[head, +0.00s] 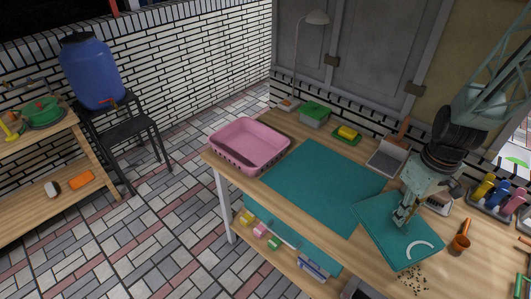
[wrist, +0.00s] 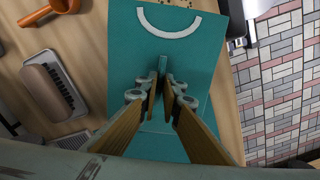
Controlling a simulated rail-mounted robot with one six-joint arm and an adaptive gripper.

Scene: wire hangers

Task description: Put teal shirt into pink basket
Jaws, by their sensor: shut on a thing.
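The teal shirt (head: 388,235) lies flat and folded on the wooden table, with a white curved collar mark near its front end. It also fills the middle of the wrist view (wrist: 195,55). My gripper (head: 402,222) points down onto the shirt. In the wrist view my gripper (wrist: 162,88) has its fingers close together, shut on a small raised fold of the cloth. The pink basket (head: 250,146) stands at the table's far left corner. A dark strip shows inside it; I cannot tell what it is.
A flat teal mat (head: 325,185) lies between shirt and basket. A dustpan (head: 388,160), a brush (wrist: 54,86) and an orange-brown cup (head: 460,243) are near the shirt. Crumbs (head: 413,278) lie by its front end.

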